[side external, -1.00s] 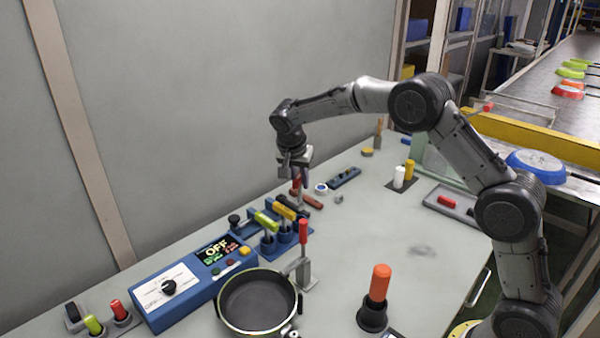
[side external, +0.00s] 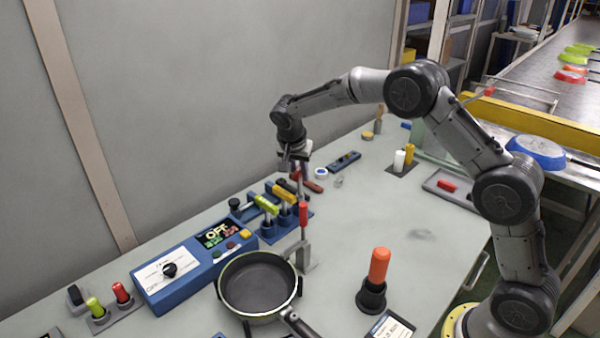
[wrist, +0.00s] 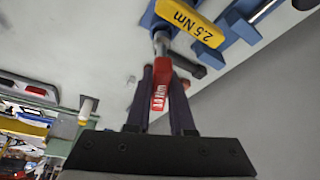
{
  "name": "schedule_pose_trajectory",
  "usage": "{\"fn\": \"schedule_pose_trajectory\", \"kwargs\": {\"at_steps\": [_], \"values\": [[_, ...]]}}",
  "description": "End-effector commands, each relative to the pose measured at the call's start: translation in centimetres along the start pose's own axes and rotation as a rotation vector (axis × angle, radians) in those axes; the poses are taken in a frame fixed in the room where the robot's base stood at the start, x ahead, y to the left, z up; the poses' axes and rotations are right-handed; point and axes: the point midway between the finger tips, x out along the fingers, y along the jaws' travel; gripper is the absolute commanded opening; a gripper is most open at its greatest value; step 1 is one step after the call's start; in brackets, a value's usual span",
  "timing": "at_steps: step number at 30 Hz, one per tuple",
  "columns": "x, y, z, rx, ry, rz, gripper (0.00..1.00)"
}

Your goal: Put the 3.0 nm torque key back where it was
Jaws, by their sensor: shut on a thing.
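My gripper (wrist: 160,72) is shut on the red-handled torque key (wrist: 160,88), whose white label is too small to read surely. The key's metal shaft points away from the fingers, toward the blue rack (wrist: 237,25) in the wrist view. A yellow key marked 2.5 Nm (wrist: 188,22) sits at that rack. In the side view my gripper (side external: 296,165) is above the table, just behind the rack (side external: 270,238). A yellow-green key (side external: 266,204) and the yellow key (side external: 285,194) lie tilted in the rack. The rack's far end is partly hidden.
A clamp with an upright red handle (side external: 303,215) stands in front of the rack, beside a pan (side external: 258,287). A blue control box (side external: 195,265) is to the left. An orange-handled tool (side external: 378,266) stands at right. A dark red object (side external: 314,186) lies behind the gripper.

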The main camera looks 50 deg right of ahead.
Motion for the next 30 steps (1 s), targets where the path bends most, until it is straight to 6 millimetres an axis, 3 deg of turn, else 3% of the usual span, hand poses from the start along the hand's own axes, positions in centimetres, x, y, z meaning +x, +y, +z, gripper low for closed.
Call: {"fn": "schedule_pose_trajectory", "kwargs": {"at_steps": [30], "values": [[0.42,-0.04,0.16,0.0,0.001,-0.002,0.0]]}}
